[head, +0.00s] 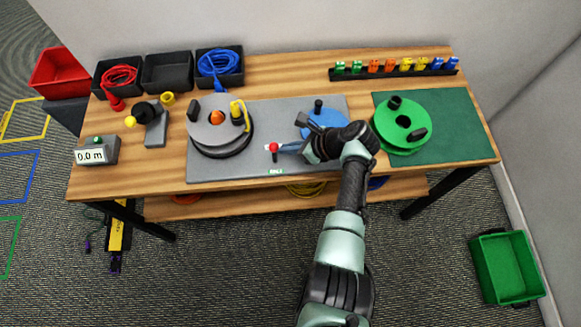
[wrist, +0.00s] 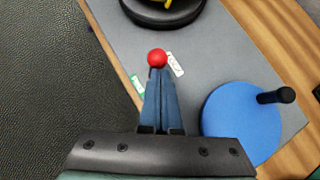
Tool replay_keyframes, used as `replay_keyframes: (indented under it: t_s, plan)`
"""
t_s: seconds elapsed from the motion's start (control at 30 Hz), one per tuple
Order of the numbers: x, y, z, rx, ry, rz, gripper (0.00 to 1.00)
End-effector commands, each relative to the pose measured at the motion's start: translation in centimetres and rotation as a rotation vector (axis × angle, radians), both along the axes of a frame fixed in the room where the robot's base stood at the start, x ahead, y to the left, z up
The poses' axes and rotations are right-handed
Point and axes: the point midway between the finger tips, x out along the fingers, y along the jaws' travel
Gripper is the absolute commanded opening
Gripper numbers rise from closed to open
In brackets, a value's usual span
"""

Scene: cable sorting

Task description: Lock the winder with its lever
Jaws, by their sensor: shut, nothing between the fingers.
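The lever's red ball knob (head: 273,147) stands near the front edge of the grey mat, between the grey-topped round drum and the blue disc. In the wrist view the red knob (wrist: 157,57) is just beyond my fingertips. My gripper (head: 282,148) is shut with nothing in it, its blue fingers pointing left at the knob; I cannot tell whether they touch it. The blue disc (wrist: 240,122) with a black crank handle (wrist: 277,96) is partly behind my wrist in the head view. The grey-topped drum (head: 205,133) has an orange hub and a yellow cable on it.
A green reel (head: 392,135) lies on a green mat at right. Black bins with red and blue cables (head: 218,64) line the back left. A rack of coloured clips (head: 395,72) is at the back right. A green label (wrist: 137,85) and a white label lie near the lever.

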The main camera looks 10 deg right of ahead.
Motion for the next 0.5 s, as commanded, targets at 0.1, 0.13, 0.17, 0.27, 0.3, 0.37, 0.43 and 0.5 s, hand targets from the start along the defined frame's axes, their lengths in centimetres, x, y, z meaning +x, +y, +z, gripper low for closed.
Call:
replay_keyframes:
  t_s: [0.1, 0.13, 0.17, 0.27, 0.3, 0.37, 0.43, 0.5]
  plan:
    - [0.72, 0.05, -0.17, 0.000, 0.083, 0.003, 0.00]
    - [0.84, 0.04, -0.18, -0.001, 0.103, 0.003, 0.00]
    - [0.95, 0.05, -0.22, 0.001, 0.122, 0.002, 0.00]
    - [0.65, 0.03, -0.16, 0.001, 0.115, 0.000, 0.00]
    - [0.66, 0.02, -0.15, 0.002, 0.115, 0.000, 0.00]
    - [0.67, 0.00, -0.11, 0.001, 0.114, 0.000, 0.00]
    - [0.68, 0.01, 0.00, 0.001, 0.112, 0.000, 0.00]
    - [0.69, 0.00, 0.22, 0.001, 0.112, 0.000, 0.00]
